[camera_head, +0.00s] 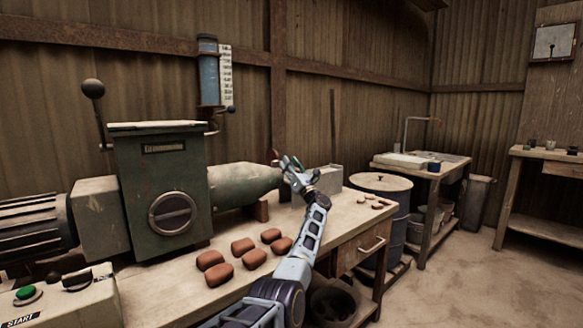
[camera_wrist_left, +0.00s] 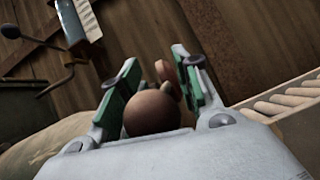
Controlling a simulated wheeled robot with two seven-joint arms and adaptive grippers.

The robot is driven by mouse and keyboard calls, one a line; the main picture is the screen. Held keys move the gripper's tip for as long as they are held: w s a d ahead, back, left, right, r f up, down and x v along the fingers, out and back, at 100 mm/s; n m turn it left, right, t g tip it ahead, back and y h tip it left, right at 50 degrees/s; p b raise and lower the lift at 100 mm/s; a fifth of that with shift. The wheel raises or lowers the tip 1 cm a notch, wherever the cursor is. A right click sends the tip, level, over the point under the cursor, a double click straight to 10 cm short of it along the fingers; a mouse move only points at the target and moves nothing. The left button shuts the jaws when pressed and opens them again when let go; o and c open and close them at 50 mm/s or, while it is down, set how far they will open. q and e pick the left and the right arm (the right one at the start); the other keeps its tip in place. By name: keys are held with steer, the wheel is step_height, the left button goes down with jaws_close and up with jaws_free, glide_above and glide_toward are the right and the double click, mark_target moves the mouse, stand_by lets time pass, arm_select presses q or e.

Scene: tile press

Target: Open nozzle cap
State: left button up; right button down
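The green press (camera_head: 160,185) stands on the workbench, with its tapered nozzle (camera_head: 245,184) pointing right. My left gripper (camera_head: 284,163) is at the nozzle's narrow end and hides most of that end, so the cap is not clear in the head view. In the left wrist view the two fingers (camera_wrist_left: 157,62) are spread apart with green pads. A round brown knob (camera_wrist_left: 152,113) lies between them, close to the left pad, with a gap to the right one. A small brown piece (camera_wrist_left: 167,80) shows behind it. My right gripper is not in view.
Several reddish clay pieces (camera_head: 270,235) lie on the workbench (camera_head: 335,225) in front of the nozzle. A grey box (camera_head: 328,180) stands behind my gripper. A control box with a green button (camera_head: 28,293) is at the lower left. A drum (camera_head: 381,183) stands right of the bench.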

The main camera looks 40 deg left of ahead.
arm_select(q)
steer(key=shift+s+d+f, duration=0.1)
steer(key=shift+d+f, duration=0.25)
steer(key=shift+d, duration=0.3)
steer(key=s+d, duration=0.2)
steer(key=d, duration=0.9)
steer(key=shift+d, duration=0.25)
stand_by(0.4)
